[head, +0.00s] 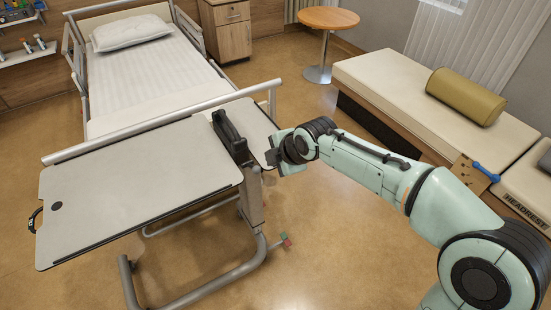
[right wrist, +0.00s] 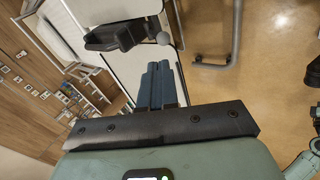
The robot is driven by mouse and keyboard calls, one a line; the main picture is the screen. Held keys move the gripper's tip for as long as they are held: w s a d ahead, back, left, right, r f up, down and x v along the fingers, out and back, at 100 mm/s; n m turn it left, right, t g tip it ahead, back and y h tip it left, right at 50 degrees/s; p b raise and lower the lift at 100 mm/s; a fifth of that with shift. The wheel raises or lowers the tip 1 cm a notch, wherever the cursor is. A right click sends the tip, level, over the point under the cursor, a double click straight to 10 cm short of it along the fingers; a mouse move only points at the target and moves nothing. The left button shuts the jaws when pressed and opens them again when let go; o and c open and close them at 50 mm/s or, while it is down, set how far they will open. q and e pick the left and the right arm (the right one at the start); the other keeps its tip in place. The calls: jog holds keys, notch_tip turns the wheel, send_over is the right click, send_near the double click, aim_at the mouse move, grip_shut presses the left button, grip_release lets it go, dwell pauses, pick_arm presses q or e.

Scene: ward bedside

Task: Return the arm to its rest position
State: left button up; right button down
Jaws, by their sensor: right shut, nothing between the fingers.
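My right arm reaches in from the right in the head view. Its gripper (head: 272,158) is by the right edge of the overbed table (head: 120,190), beside the small side panel (head: 247,117). In the right wrist view the blue-grey fingers (right wrist: 157,75) are together, with nothing held between them. They point toward the black handle (right wrist: 115,36) of the table, which also stands upright between the two panels in the head view. I cannot tell whether the gripper touches the panel. My left gripper is not in view.
The bed (head: 150,75) with a pillow stands behind the table. A couch (head: 400,90) with a tan bolster (head: 465,96) is at the right, near my arm. A round table (head: 327,20) stands at the back. The floor between table and couch is clear.

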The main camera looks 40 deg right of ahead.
dwell(0.3)
jog(key=s+a+f+m+g+y+p, duration=0.1)
jog(key=s+a+f+m+g+p, duration=0.15)
jog(key=f, duration=0.65)
jog(key=s+a+f+m+g+y+p, duration=0.1)
jog(key=s+a+f+m+p, duration=0.2)
jog(key=f, duration=0.5)
jog(key=s+a+f+m+g+y+p, duration=0.1)
jog(key=a+f+m+p, duration=0.3)
jog(key=f, duration=0.5)
pick_arm(q)
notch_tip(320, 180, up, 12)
jog(key=p, duration=0.4)
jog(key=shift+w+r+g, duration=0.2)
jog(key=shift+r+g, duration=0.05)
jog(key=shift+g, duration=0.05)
pick_arm(e)
jog(key=s+a+f+m+g, duration=0.1)
jog(key=s+a+f+m, duration=0.1)
jog(key=s, duration=0.5)
jog(key=s+a+f+m+g, duration=0.1)
jog(key=s+a+f+m, duration=0.2)
jog(key=s, duration=0.3)
jog(key=s+a+f+m+g, duration=0.2)
jog(key=s+a+f+m, duration=0.1)
jog(key=s+m, duration=0.2)
jog(key=s, duration=0.2)
jog(key=shift+s+a+f+y, duration=0.15)
jog(key=shift+s+a+y, duration=0.15)
jog(key=shift+a, duration=0.05)
